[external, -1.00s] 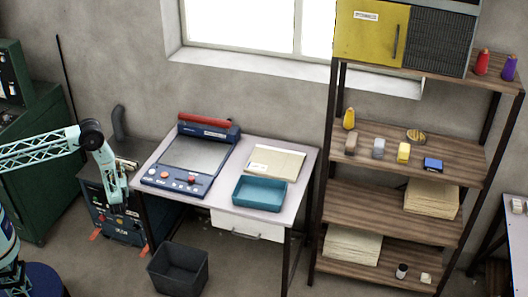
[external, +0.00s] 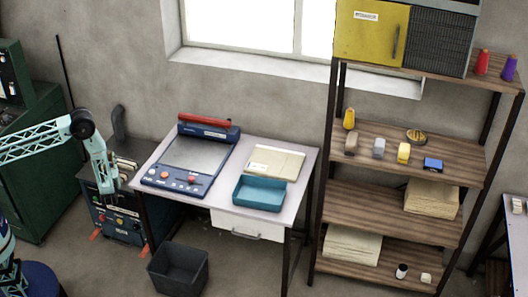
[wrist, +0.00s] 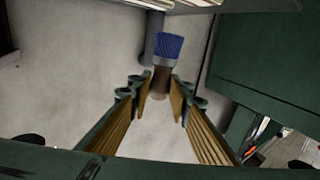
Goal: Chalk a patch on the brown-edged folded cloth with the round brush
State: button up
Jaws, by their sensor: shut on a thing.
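My gripper (wrist: 160,92) is shut on the round brush (wrist: 165,52), which shows a blue textured end, a grey band and a brown handle between the fingertips. In the external view my gripper (external: 113,186) hangs at the left, in front of the dark cabinet and left of the table; the brush is too small to make out there. A flat cream folded cloth (external: 275,162) with a tan edge lies on the table, behind the teal tray. It is well to the right of my gripper. I cannot tell for sure that its edge is brown.
The table (external: 305,168) also holds a blue press (external: 190,160) with a red handle and a teal tray (external: 259,193). A dark bin (external: 180,268) stands on the floor. The shelf (external: 375,215) at right carries folded stacks and small items. A green cabinet (wrist: 265,50) is near my wrist.

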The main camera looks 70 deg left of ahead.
jog(key=shift+r+p, duration=0.35)
jog(key=shift+r, duration=1.15)
